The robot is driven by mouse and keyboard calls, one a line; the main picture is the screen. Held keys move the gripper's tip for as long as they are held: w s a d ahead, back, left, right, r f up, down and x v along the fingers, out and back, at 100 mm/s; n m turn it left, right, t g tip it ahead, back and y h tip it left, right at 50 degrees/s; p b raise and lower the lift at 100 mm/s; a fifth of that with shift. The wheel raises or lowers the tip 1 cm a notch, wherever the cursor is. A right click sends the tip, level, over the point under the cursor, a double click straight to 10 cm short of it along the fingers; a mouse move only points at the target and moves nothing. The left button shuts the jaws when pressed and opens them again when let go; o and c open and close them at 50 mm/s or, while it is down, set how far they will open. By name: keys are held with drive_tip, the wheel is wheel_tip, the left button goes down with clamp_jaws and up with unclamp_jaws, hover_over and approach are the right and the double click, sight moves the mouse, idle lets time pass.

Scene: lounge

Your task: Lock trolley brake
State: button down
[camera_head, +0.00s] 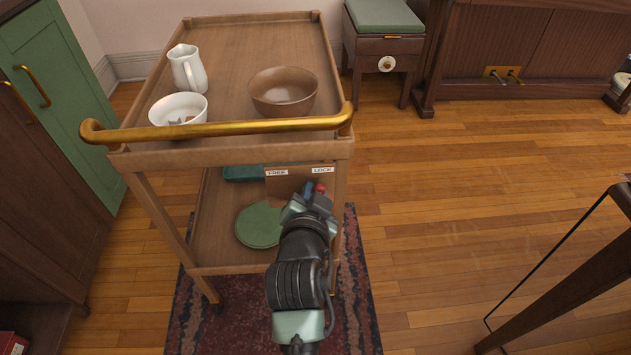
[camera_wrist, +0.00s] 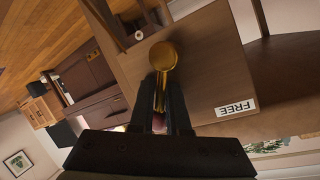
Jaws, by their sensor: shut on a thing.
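The wooden trolley (camera_head: 235,40) has a brown brake panel below its top, with a white FREE label (camera_head: 277,173) on the left and a white LOCK label (camera_head: 322,170) on the right. The brake lever's red knob (camera_head: 320,187) shows just below the LOCK label. In the wrist view, the brass lever (camera_wrist: 163,58) runs from its round pivot down between my fingers, and the FREE label (camera_wrist: 237,107) is upside down. My gripper (camera_head: 313,195) is shut on the lever near its red end. My gripper hides most of the lever in the head view.
The trolley carries a white jug (camera_head: 188,70), a white bowl (camera_head: 178,108) and a brown bowl (camera_head: 283,92). A brass rail (camera_head: 220,130) crosses above my gripper. A green round item (camera_head: 258,225) lies on the lower shelf. The floor at right is open before a dark table leg (camera_head: 565,290).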

drive_tip(key=shift+f, duration=0.1)
drive_tip(key=c, duration=0.9)
unclamp_jaws()
drive_tip(key=shift+b, duration=0.3)
